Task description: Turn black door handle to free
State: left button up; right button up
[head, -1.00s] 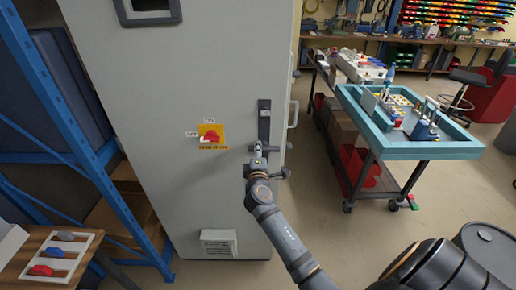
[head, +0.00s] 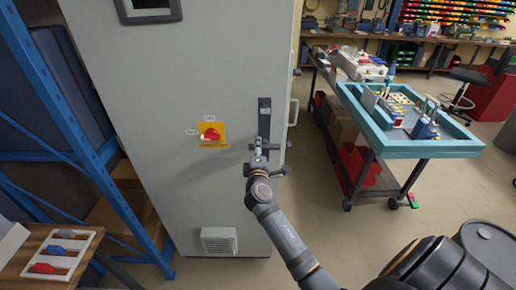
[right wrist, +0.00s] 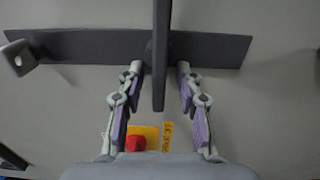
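The black door handle (head: 264,118) is a dark upright bar on the right side of the grey cabinet door (head: 160,90). In the right wrist view, its backplate (right wrist: 80,47) crosses the picture and the handle lever (right wrist: 160,60) stands out from it toward me. My right gripper (head: 258,148) is at the lower part of the handle. In the right wrist view, my right gripper (right wrist: 158,82) is open, with one finger on each side of the lever and gaps between. My left gripper is not in view.
A red rotary switch on a yellow plate (head: 212,134) sits left of the handle. A blue rack (head: 60,110) stands on the left. A teal-topped cart (head: 430,148) stands at right. A vent (head: 218,241) is low on the door.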

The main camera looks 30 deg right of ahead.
jog(key=shift+s+a+f, duration=0.1)
jog(key=shift+s+a, duration=0.15)
jog(key=shift+s, duration=0.1)
jog(key=v, duration=0.6)
jog(key=shift+s, duration=0.3)
jog(key=shift+a, duration=0.1)
